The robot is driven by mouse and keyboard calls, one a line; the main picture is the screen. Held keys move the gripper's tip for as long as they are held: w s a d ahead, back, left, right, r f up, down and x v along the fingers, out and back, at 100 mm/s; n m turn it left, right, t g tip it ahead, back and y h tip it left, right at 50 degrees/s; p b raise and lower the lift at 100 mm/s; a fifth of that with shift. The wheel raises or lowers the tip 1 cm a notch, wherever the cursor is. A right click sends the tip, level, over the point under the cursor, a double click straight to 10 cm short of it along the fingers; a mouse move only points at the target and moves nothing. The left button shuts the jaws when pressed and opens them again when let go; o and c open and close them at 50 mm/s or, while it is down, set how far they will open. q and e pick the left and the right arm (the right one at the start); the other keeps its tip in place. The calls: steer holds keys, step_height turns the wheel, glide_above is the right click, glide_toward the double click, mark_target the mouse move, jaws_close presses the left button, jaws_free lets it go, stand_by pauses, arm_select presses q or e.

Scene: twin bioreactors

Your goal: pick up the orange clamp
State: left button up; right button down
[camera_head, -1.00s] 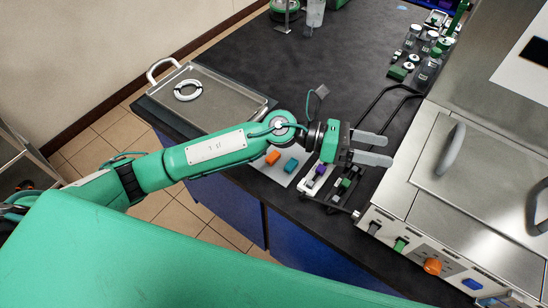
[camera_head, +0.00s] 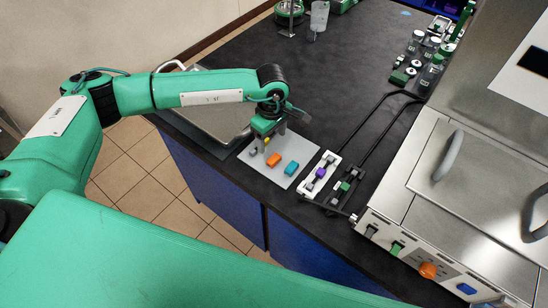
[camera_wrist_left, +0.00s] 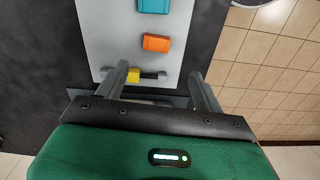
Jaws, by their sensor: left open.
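The orange clamp (camera_head: 273,160) lies on a light grey mat (camera_head: 251,173) near the table's front edge. It also shows in the left wrist view (camera_wrist_left: 157,43), beyond and between the finger lines. My left gripper (camera_head: 266,142) points down over the mat's far left part, open, with nothing seen held. In the left wrist view its two fingers (camera_wrist_left: 160,76) stand apart, with a yellow clamp (camera_wrist_left: 133,75) by the left fingertip. The orange clamp is apart from both fingers. My right gripper is not in view.
A teal clamp (camera_head: 291,168) lies right of the orange one. A white holder with a purple clamp (camera_head: 320,172) stands further right, then a dark rack with a green clamp (camera_head: 345,186). A metal tray (camera_head: 222,112) lies behind my left arm. The table's middle is clear.

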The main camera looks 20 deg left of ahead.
arm_select(q)
steer(key=p, duration=0.1)
glide_above(274, 158)
steer(key=f, duration=0.4)
steer(key=shift+s+a+f, duration=0.2)
steer(key=shift+s+f, duration=0.1)
steer(key=shift+s, duration=0.05)
steer(key=f+p, duration=0.3)
steer(key=f, duration=0.1)
steer(key=shift+w+d+f, duration=0.1)
steer(key=shift+w+d, duration=0.1)
steer(key=shift+w, duration=0.05)
steer(key=shift+f, duration=0.6)
steer(key=c, duration=0.9)
steer(key=shift+c, duration=0.7)
